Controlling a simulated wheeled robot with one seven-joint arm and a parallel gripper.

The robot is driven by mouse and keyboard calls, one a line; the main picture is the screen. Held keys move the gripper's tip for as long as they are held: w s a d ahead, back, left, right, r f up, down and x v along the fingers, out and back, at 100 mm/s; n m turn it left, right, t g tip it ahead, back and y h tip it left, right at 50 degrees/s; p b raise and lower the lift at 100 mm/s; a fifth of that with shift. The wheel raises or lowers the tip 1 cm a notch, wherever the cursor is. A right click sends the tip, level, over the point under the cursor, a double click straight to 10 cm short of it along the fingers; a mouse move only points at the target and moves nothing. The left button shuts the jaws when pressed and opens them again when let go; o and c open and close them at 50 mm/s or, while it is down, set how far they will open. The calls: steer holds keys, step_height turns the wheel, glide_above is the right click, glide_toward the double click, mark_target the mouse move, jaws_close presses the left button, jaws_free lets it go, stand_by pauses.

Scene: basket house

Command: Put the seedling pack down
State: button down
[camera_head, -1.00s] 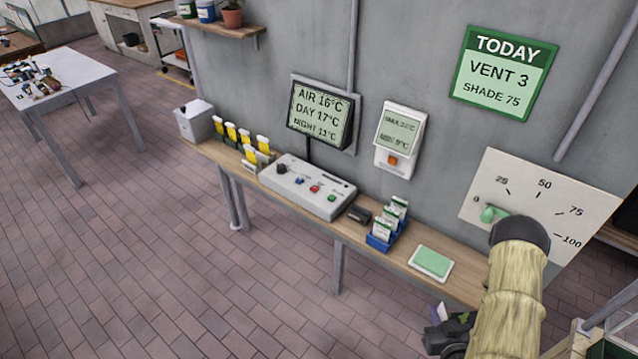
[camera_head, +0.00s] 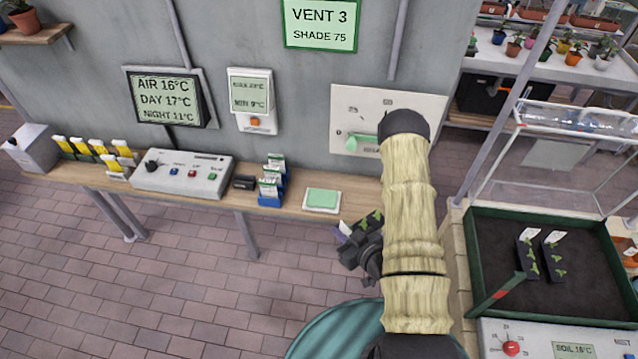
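A dark seedling pack with small green leaves (camera_head: 371,221) and a pale purple-white label shows just left of my arm, in front of the bench's right end. My gripper (camera_head: 362,250) is dark and appears shut on this pack, holding it up. My arm's straw-coloured sleeve hides part of both, and the fingers are hard to tell apart from the dark pack. A green-framed soil bed (camera_head: 490,228) lies to the right. Two other dark seedling packs (camera_head: 527,260) with white labels stand in its soil.
The wooden bench (camera_head: 222,204) along the wall holds a control box (camera_head: 183,176), seed packets (camera_head: 272,184) and a green pad (camera_head: 322,199). A teal round object (camera_head: 335,330) is low in front. A panel with a red knob (camera_head: 511,348) fronts the bed.

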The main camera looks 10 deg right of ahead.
steer(key=shift+w+d+f+b, duration=0.15)
steer(key=shift+w+b, duration=0.4)
steer(key=shift+b, duration=0.4)
steer(key=w+d+b, duration=0.1)
steer(key=w+b, duration=0.5)
steer(key=b, duration=0.5)
steer(key=shift+w+d, duration=0.15)
steer(key=shift+d, duration=0.25)
steer(key=b, duration=0.3)
steer(key=shift+w+d, duration=0.1)
steer(key=shift+w, duration=0.05)
steer(key=w+d+f+p, duration=0.1)
steer(key=w+p, duration=0.2)
steer(key=w, duration=0.2)
steer(key=w+d+f+p, duration=0.2)
steer(key=w+p, duration=0.1)
steer(key=w, duration=0.2)
steer(key=shift+w+d, duration=0.25)
steer(key=shift+w, duration=0.05)
